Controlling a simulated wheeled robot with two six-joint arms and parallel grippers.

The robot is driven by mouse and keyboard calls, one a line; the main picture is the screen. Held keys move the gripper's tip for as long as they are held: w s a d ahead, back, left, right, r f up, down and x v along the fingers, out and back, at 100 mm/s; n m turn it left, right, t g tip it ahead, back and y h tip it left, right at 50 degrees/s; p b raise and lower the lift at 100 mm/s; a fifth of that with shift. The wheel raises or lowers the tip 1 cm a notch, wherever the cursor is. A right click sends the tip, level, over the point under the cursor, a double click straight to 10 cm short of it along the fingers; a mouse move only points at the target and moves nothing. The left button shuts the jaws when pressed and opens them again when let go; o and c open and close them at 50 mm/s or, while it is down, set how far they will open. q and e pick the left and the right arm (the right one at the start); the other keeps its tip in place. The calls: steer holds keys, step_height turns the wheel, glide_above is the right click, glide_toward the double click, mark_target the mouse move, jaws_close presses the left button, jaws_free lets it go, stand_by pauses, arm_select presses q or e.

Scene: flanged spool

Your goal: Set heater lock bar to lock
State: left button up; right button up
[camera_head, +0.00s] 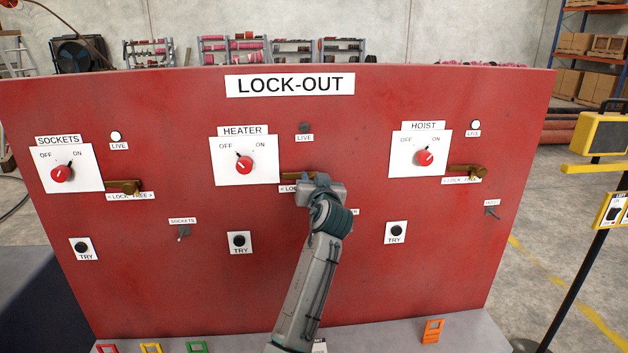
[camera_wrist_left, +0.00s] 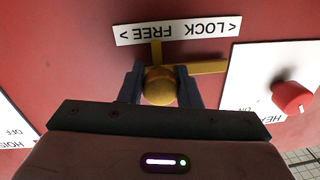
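The heater lock bar (camera_head: 297,175) is a brass bar on the red panel, right of the HEATER switch plate. Its left part shows in the head view; my left gripper (camera_head: 318,183) covers the rest. In the left wrist view, which is upside down, the bar (camera_wrist_left: 210,68) lies level beside a LOCK FREE label (camera_wrist_left: 178,30). My left gripper's two dark fingers (camera_wrist_left: 160,88) stand either side of its round brass knob (camera_wrist_left: 160,86) and appear closed on it. The red heater dial (camera_head: 244,165) points toward OFF. My right gripper is not in view.
The SOCKETS lock bar (camera_head: 124,186) and HOIST lock bar (camera_head: 466,172) flank the heater one. The heater LIVE lamp (camera_head: 305,127) is dark. TRY buttons (camera_head: 239,241) sit lower on the panel. Coloured tags (camera_head: 433,331) lie on the ledge below. A yellow-headed stand (camera_head: 600,135) is at right.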

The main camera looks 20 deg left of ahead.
mark_target(294, 174)
arm_select(q)
jaws_close()
steer(key=a, duration=0.1)
steer(key=s+a, duration=0.2)
steer(key=a, duration=0.1)
steer(key=shift+s, duration=0.25)
